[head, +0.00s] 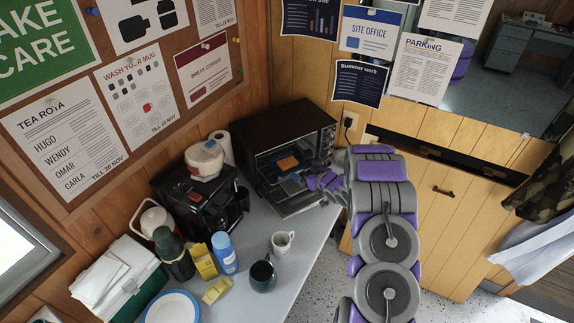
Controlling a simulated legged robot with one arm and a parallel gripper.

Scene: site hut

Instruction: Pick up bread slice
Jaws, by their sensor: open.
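A small orange-brown bread slice (288,163) lies inside the open toaster oven (285,122), on what looks like a dark rack or tray. The oven is black and stands at the back of the grey counter, with its door folded down. My gripper (312,181) is at the oven's mouth, just right of and nearer than the slice. It appears apart from the slice and is open, with nothing visible between its fingers. The fingertips are small in this view. My arm comes in from the lower right and hides part of the oven's right side.
A black coffee machine (196,199) stands left of the oven, with a paper roll (222,148) behind. A white mug (283,243), dark mug (263,275), blue bottle (224,254) and yellow box (203,263) stand in front. The counter's right strip (313,226) is clear.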

